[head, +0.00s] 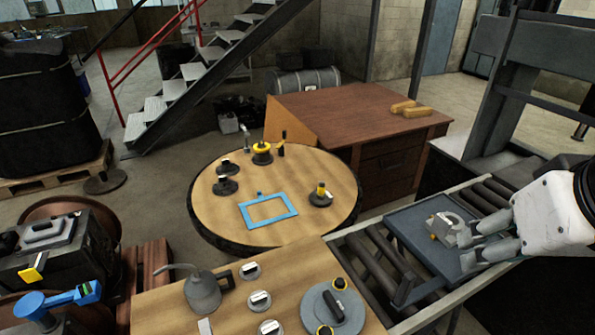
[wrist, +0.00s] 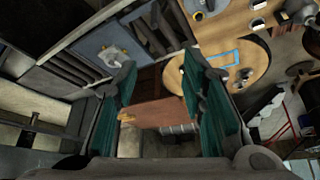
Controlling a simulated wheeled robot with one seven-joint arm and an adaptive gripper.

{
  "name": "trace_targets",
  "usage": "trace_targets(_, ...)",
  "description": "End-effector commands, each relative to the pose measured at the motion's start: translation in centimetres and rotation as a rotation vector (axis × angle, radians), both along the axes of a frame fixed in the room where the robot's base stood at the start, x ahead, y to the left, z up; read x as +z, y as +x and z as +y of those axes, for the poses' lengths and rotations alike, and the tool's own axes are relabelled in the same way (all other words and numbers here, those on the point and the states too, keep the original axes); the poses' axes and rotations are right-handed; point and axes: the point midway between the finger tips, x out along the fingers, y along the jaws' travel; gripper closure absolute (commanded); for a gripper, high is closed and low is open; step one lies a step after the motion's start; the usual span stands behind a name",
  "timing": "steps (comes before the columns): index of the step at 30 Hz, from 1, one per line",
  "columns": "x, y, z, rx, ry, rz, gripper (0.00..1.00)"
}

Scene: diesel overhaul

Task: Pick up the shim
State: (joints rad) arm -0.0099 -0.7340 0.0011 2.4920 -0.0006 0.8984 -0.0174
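I cannot pick out the shim with certainty. A small pale flat piece (head: 205,326) lies at the front edge of the near wooden table, too small to identify. A grey metal part (head: 446,226) with a yellow spot sits on the blue-grey tray (head: 412,222); it also shows in the wrist view (wrist: 112,53). My gripper (head: 466,248) appears just right of that part in the head view, above the tray. In the wrist view my gripper (wrist: 162,75) has its two green-padded fingers wide apart, with nothing held between them.
The tray rests on a roller conveyor (head: 373,262). A round table (head: 215,207) holds a blue rectangular frame (head: 245,216) and several dark fixtures. The near wooden table (head: 165,300) bears an oil can (head: 203,295) and several round pieces. A brown desk (head: 340,108) stands behind.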

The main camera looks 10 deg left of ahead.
Motion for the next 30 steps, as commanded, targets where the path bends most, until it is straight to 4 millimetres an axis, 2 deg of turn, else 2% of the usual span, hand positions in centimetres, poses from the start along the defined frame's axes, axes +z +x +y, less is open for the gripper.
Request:
trace_targets(11, -0.2, 1.6, 0.9, 0.095, -0.034, 0.025, 0.62)
trace_targets(20, -0.8, 4.3, 2.8, 0.266, -0.093, 0.064, 0.62)
trace_targets(26, -2.1, 7.6, 5.7, 0.484, -0.162, 0.11, 0.62)
trace_targets(30, -3.5, 10.1, 8.5, 0.669, -0.218, 0.143, 0.62)
